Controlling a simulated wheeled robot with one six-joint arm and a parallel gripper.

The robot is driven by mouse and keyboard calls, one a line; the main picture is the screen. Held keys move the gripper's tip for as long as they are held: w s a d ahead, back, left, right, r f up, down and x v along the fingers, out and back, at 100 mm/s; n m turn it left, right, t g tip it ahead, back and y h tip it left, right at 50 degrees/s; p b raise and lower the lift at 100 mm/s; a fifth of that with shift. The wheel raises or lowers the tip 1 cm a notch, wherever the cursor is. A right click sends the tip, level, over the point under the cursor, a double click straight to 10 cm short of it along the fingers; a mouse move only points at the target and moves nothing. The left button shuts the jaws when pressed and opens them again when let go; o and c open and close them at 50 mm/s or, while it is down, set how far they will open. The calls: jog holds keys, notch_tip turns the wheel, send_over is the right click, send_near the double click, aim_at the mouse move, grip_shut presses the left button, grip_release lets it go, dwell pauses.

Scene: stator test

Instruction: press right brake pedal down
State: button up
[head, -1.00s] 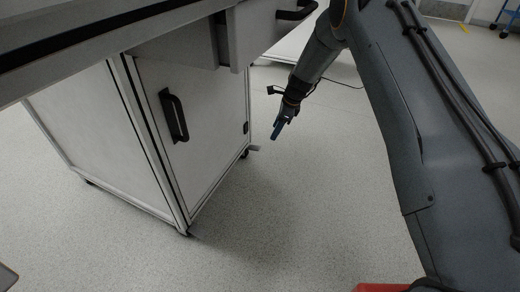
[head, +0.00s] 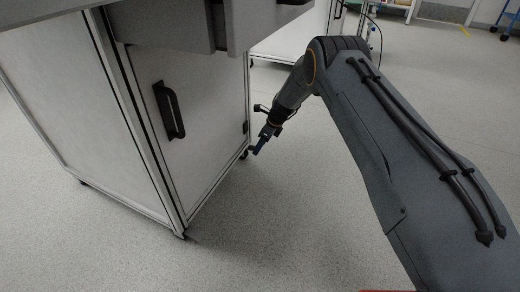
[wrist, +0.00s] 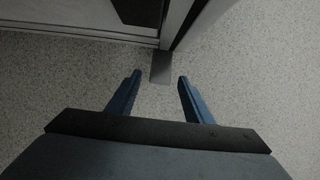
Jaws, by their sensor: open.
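The brake pedal (wrist: 160,68) is a small grey plate that sticks out at the foot of the cabinet's corner in the wrist view. My gripper (wrist: 160,77) is open and empty. Its two blue fingers point toward the pedal, one on each side of it in the picture, with the tips near its outer end. I cannot tell the height gap or whether they touch. In the head view my gripper (head: 257,151) is low beside the cabinet's right lower corner, and its fingers partly hide the pedal there.
The white cabinet (head: 205,125) with a black handle (head: 169,110) stands on casters at the left, under a bench and drawer (head: 245,25). The speckled floor (head: 290,215) in front and to the right is clear.

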jog(key=shift+a+f, duration=0.15)
jog(key=shift+f, duration=0.2)
jog(key=c, duration=1)
jog(key=shift+s+d+f+t+y+p, duration=0.15)
jog(key=shift+f+y+p, duration=0.2)
jog(key=shift+y+p, duration=0.2)
jog(key=shift+s+d+f+t+y+p, duration=0.15)
jog(key=shift+f+y+p, duration=0.15)
jog(key=shift+y+p, duration=0.2)
jog(key=shift+c, duration=0.2)
jog(key=shift+w+f+t+y+p, duration=0.1)
jog(key=shift+f+t+y+p, duration=0.45)
jog(key=shift+f+y, duration=0.65)
jog(key=shift+r+y, duration=0.25)
